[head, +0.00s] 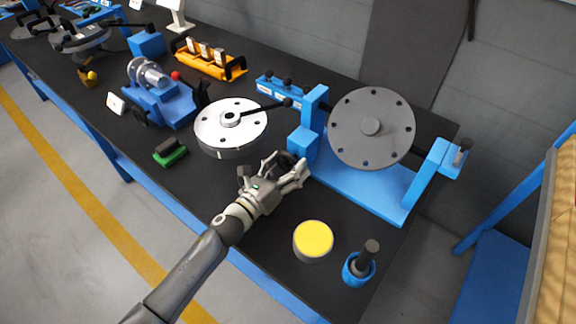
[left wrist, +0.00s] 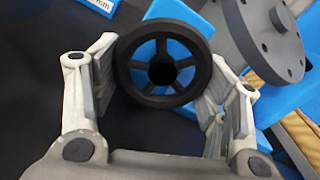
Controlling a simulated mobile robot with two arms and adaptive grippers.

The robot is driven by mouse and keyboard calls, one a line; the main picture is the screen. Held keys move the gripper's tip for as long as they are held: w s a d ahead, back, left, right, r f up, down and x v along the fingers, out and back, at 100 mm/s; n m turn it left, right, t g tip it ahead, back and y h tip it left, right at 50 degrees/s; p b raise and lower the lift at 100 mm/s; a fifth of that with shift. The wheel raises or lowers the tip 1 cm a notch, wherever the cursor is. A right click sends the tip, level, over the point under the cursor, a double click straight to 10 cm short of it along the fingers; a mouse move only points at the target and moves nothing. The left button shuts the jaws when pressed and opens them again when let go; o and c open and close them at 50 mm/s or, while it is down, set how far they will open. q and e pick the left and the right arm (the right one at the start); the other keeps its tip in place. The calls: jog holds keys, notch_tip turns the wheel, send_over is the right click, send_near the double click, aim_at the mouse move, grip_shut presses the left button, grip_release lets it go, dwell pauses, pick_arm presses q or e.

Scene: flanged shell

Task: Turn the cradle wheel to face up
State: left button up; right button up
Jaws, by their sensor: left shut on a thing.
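The blue cradle (head: 365,190) stands at the right end of the black bench and holds a grey flanged disc (head: 357,122) with a ring of holes. The disc's face is tilted towards me. A black spoked handwheel (left wrist: 162,70) is at the cradle's left side. My left gripper (head: 284,170) is at this wheel, its fingers on opposite sides of the rim and shut on it. The fingers hide most of the wheel in the head view. The disc's edge (left wrist: 262,35) also shows in the left wrist view. My right gripper is not in view.
A silver flanged disc (head: 230,122) with a black handle lies close left of my gripper. A yellow-topped round pad (head: 313,240) and a blue cup holding a dark tool (head: 358,268) stand at the front right. A green-based brush (head: 170,152) lies left.

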pick_arm(q)
jog(key=o, duration=1)
jog(key=shift+o, duration=0.2)
jog(key=shift+s+a, duration=0.1)
jog(key=v, duration=1.2)
